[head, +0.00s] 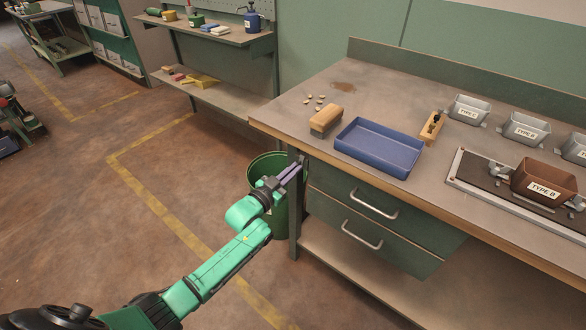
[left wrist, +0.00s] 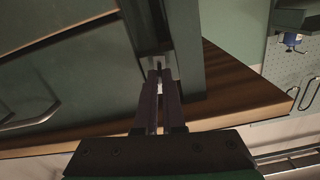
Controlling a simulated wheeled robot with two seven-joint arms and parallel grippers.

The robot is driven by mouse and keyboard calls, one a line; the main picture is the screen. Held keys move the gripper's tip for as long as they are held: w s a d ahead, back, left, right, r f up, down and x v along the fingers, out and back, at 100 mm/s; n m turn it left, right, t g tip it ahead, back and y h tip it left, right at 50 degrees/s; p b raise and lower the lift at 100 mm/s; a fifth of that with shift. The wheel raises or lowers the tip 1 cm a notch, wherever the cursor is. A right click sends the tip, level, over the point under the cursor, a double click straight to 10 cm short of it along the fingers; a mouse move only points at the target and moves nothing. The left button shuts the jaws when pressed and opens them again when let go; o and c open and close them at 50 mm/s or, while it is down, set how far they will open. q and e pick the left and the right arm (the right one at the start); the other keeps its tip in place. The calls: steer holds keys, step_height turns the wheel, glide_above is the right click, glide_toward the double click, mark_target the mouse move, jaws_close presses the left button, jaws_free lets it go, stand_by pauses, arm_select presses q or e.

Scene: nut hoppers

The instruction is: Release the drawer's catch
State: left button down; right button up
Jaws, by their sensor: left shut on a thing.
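My left gripper (head: 296,170) reaches to the bench's left front corner, just left of the drawers. In the left wrist view its two long fingers (left wrist: 158,80) are close together, with their tips at a small pale metal piece, which looks like the catch (left wrist: 156,62). The fingers are shut on it and hide most of it. The upper drawer (head: 340,190) and lower drawer (head: 335,222) are green with bar handles, and both look shut. My right gripper is not in view.
On the bench are a blue tray (head: 380,160), a wooden-backed brush (head: 325,119), several nuts, a brown TYPE B hopper (head: 545,183) and grey bins (head: 468,109). A green waste bin (head: 268,220) stands on the floor by the bench leg.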

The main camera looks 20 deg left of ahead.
arm_select(q)
steer(key=shift+n, duration=0.9)
steer(key=shift+f, duration=0.1)
steer(key=c, duration=1)
jaws_free()
steer(key=p+v, duration=0.1)
steer(key=v, duration=1.3)
steer(key=shift+s, duration=0.3)
steer(key=shift+p, duration=0.3)
